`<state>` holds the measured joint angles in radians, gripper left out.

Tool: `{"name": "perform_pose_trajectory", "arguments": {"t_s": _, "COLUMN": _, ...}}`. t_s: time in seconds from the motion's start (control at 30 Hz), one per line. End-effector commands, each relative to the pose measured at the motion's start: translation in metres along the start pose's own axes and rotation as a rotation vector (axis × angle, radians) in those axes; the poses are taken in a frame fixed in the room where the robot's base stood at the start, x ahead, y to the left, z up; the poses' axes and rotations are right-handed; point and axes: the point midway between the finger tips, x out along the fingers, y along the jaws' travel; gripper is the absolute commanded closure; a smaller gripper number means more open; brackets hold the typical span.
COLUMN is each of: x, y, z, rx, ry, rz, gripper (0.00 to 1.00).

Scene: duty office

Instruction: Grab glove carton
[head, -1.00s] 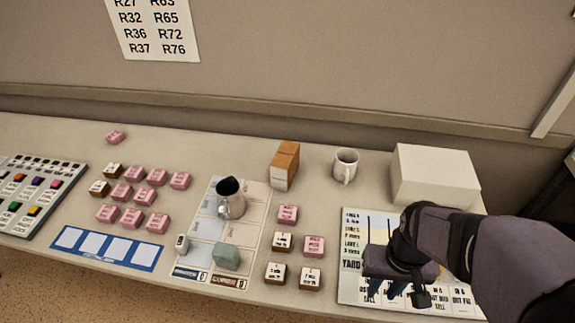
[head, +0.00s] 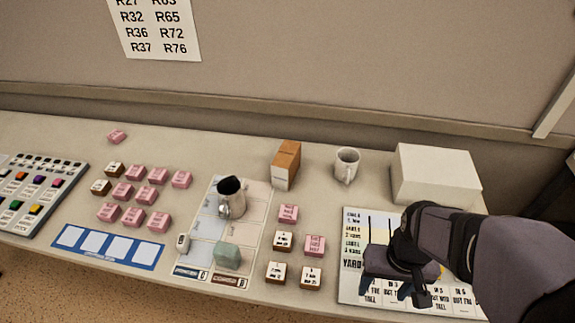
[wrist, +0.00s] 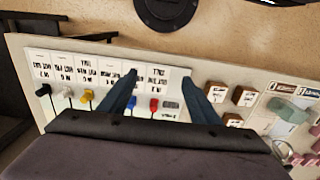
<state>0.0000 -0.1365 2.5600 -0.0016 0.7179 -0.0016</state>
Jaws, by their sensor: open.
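Two box-shaped things could be the glove carton, and no readable label tells which. One is a small upright orange-brown box (head: 286,164) with a pale side, at the back middle of the desk, left of the mug. The other is a larger plain white box (head: 437,175) at the back right. My gripper (head: 409,290) is over the yard board at the front right, in front of the white box and well right of the orange-brown box. In the wrist view my gripper (wrist: 159,77) has its two blue fingers apart with nothing between them. Neither box shows there.
A white mug (head: 346,165) stands between the boxes. A metal jug (head: 231,198) and a green block (head: 227,255) stand on a marked mat (head: 205,229). Several pink and brown blocks lie around. The yard board (head: 352,222) has small coloured pegs.

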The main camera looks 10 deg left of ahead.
Motion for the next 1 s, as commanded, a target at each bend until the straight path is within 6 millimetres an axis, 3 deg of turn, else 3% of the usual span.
{"name": "perform_pose_trajectory", "arguments": {"t_s": 0.33, "x": 0.001, "y": -0.001, "z": -0.001, "rx": -0.001, "ry": 0.003, "rz": -0.001, "gripper": 0.31}}
{"name": "perform_pose_trajectory", "arguments": {"t_s": 0.47, "x": 0.006, "y": -0.010, "z": -0.019, "rx": -0.019, "ry": 0.048, "rz": -0.019, "gripper": 0.31}}
{"name": "perform_pose_trajectory", "arguments": {"t_s": 0.57, "x": 0.013, "y": -0.028, "z": -0.055, "rx": -0.050, "ry": 0.139, "rz": -0.050, "gripper": 0.31}}
{"name": "perform_pose_trajectory", "arguments": {"t_s": 0.67, "x": 0.019, "y": -0.058, "z": -0.110, "rx": -0.094, "ry": 0.286, "rz": -0.095, "gripper": 0.31}}
{"name": "perform_pose_trajectory", "arguments": {"t_s": 0.9, "x": 0.007, "y": -0.161, "z": -0.264, "rx": -0.166, "ry": 0.770, "rz": -0.180, "gripper": 0.31}}
{"name": "perform_pose_trajectory", "arguments": {"t_s": 1.0, "x": -0.005, "y": -0.200, "z": -0.312, "rx": -0.159, "ry": 0.968, "rz": -0.180, "gripper": 0.31}}
